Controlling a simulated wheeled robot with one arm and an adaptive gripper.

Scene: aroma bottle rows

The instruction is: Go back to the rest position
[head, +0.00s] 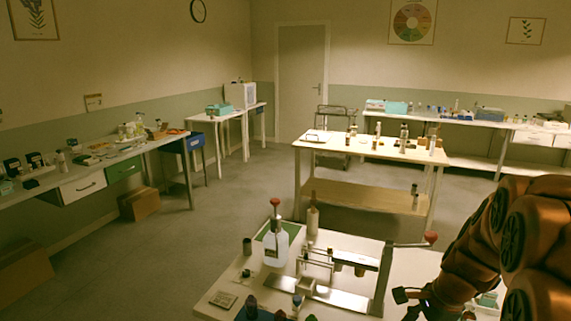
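My copper-coloured arm comes in from the right edge, and my dark gripper (408,298) hangs at its end over the right side of the near table (220,287). Its lower part is cut off by the picture's bottom edge. I cannot tell whether its fingers are open or shut, or whether they hold anything. The near table carries a clear bottle with a red-topped pump (276,249), a tan bottle (313,217), a dark small jar (247,246) and a metal press-like device with a red-knobbed lever (430,238).
Several dark bottle caps (297,301) show at the near table's front edge. A wooden two-tier table (350,195) with bottles stands behind it. Side benches (75,190) line the left wall and another bench (480,125) the back.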

